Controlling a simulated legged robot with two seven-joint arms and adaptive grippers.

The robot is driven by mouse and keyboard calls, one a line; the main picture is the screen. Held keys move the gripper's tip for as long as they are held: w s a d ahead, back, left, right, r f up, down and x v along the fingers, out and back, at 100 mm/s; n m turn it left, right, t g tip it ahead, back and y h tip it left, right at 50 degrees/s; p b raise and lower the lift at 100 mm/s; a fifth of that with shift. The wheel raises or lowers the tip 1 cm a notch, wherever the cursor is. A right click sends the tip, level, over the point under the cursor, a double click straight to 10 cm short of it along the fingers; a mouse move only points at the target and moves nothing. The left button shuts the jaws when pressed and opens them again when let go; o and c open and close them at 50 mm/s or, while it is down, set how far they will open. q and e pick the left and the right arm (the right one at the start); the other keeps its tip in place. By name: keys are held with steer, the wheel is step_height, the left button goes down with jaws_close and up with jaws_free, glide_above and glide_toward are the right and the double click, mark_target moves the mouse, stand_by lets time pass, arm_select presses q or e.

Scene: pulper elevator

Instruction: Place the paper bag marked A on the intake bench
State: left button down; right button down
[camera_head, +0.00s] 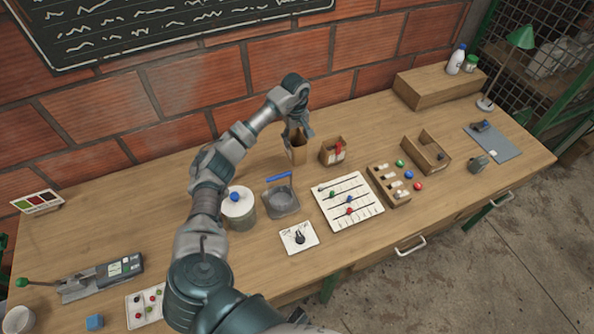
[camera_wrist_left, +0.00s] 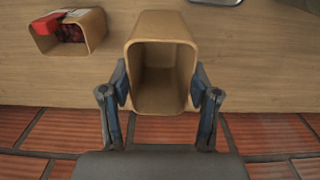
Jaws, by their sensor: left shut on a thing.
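My left gripper (camera_head: 298,132) reaches over the back of the wooden bench (camera_head: 300,245) and is shut on an open-topped brown paper bag (camera_head: 298,154). In the left wrist view the bag (camera_wrist_left: 160,28) is upright and looks empty, with one finger on each side. I see no letter on it from here. I cannot tell whether its base touches the bench top. A second brown bag (camera_head: 328,158) with a red thing in it stands just to the right. It also shows at the upper left of the left wrist view (camera_wrist_left: 93,40). My right gripper is not in view.
A white-lidded pot (camera_head: 240,212), a grey container with a blue handle (camera_head: 282,201) and a white bead board (camera_head: 362,205) stand in front. An open tray (camera_head: 433,165) is farther right. The brick wall (camera_head: 170,90) is close behind. Bare bench lies right of the second bag.

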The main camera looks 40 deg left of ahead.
mark_target(294, 147)
arm_select(q)
steer(key=f, duration=0.3)
steer(key=a+f, duration=0.1)
steer(key=f, duration=0.1)
steer(key=shift+w+a+f, duration=0.1)
steer(key=shift+a+f, duration=0.05)
steer(key=shift+f, duration=0.25)
steer(key=f, duration=0.1)
steer(key=d+f, duration=0.1)
steer(key=f, duration=0.2)
steer(key=shift+d+p, duration=0.3)
steer(key=shift+f, duration=0.1)
steer(key=shift+a, duration=0.3)
steer(key=c, duration=0.7)
jaws_free()
steer(key=shift+a+f, duration=0.15)
steer(key=o, duration=0.4)
steer(key=shift+a+f, duration=0.1)
steer(key=shift+a, duration=0.05)
steer(key=shift+o, duration=0.2)
steer(key=shift+d, duration=0.3)
steer(key=shift+d+r, duration=0.1)
steer(key=shift+r, duration=0.35)
step_height(294, 147, up, 5)
steer(key=shift+f, duration=0.1)
steer(key=shift+r+b, duration=0.3)
steer(key=shift+r, duration=3.05)
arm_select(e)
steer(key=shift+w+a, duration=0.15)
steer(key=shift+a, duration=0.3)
